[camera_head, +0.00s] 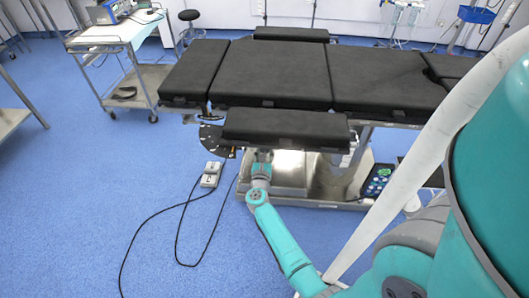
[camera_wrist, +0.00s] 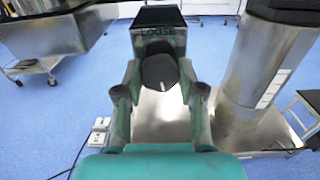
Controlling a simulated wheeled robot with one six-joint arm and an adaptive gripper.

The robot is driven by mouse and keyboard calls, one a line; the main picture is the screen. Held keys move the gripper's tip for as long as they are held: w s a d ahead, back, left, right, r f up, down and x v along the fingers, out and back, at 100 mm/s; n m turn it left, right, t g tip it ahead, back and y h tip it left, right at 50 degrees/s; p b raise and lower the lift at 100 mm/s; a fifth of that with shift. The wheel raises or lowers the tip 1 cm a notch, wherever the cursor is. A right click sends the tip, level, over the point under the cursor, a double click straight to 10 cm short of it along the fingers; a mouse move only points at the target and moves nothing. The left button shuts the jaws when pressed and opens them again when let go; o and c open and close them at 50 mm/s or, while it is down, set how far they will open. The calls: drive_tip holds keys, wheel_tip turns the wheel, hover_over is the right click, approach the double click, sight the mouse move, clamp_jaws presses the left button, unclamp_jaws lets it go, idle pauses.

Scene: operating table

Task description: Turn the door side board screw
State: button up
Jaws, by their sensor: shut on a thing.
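The door side board (camera_head: 285,124) is a black padded board along the near side of the operating table (camera_head: 275,75). In the wrist view its screw is a dark rounded knob (camera_wrist: 160,72), below a dark block marked "LOOSE" (camera_wrist: 159,28). My gripper (camera_wrist: 159,78) has one teal and grey finger on each side of the knob and is shut on it. In the head view my gripper (camera_head: 261,160) is under the board's front edge, and the screw is hidden there.
A metal table base (camera_head: 305,170) stands behind my gripper. A foot pedal (camera_head: 211,173) with black cables lies on the blue floor to the left. A wheeled cart (camera_head: 120,55) is at the upper left. The floor at the left front is clear apart from the cables.

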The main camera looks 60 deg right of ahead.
drive_tip(key=m, duration=0.6)
drive_tip(key=shift+m, duration=0.3)
idle(0.4)
drive_tip(key=o, duration=1.1)
drive_tip(key=shift+o, duration=0.2)
drive_tip(key=v, duration=1.2)
drive_tip(key=shift+f, duration=0.1)
